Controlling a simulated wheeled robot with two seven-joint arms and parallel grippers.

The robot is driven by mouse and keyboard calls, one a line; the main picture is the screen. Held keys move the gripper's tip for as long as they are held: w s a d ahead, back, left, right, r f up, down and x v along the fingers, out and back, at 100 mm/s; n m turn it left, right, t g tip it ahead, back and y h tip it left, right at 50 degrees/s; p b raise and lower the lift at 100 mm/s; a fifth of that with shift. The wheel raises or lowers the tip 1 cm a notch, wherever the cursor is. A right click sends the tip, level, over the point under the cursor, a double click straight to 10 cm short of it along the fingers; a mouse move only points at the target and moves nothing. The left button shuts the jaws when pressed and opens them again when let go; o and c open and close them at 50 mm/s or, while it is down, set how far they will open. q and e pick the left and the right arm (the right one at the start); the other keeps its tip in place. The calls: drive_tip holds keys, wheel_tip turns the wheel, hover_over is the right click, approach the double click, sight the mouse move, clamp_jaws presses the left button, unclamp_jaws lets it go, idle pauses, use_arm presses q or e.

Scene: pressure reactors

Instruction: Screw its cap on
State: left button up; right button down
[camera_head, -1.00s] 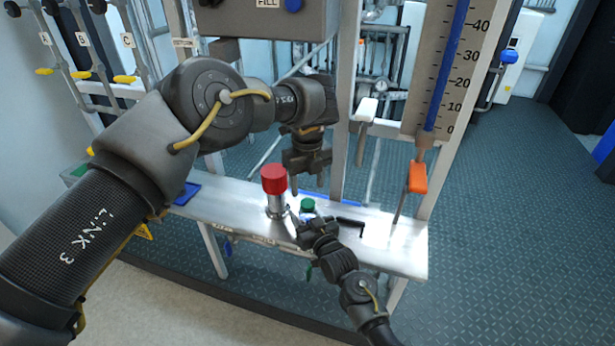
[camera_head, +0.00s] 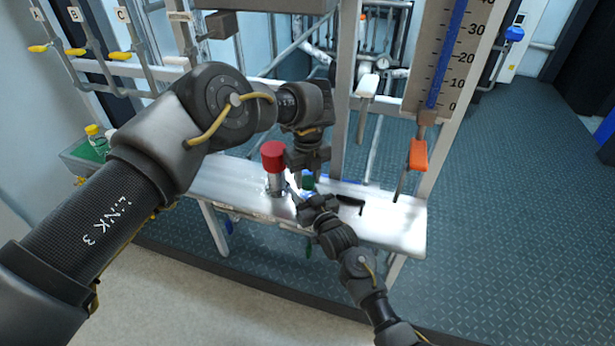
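A silver cylinder (camera_head: 277,186) with a wide red top (camera_head: 273,156) stands upright on the metal bench. Just right of it is a small green cap (camera_head: 308,183), partly hidden by my grippers; whatever is under it is mostly hidden. My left gripper (camera_head: 307,174) points down directly above the green cap, its two fingers apart. I cannot tell whether they touch the cap. My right gripper (camera_head: 303,197) reaches in from the lower right, beside the spot under the green cap. Its fingertips are too small and covered to tell whether they hold anything.
The metal bench (camera_head: 395,228) has bare room at its right end, beyond a black handle (camera_head: 349,200). An orange-handled valve (camera_head: 418,154) hangs by the scale at right. A frame post (camera_head: 343,110) rises behind my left gripper. A yellow-capped bottle (camera_head: 93,133) stands at far left.

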use_arm(q)
drive_tip(key=c, duration=0.5)
drive_tip(key=o, duration=1.2)
drive_tip(key=shift+c, duration=0.2)
drive_tip(key=shift+r, duration=0.15)
wheel_tip(320, 180, up, 12)
use_arm(e)
drive_tip(key=c, duration=0.6)
unclamp_jaws()
drive_tip(key=shift+o, duration=0.2)
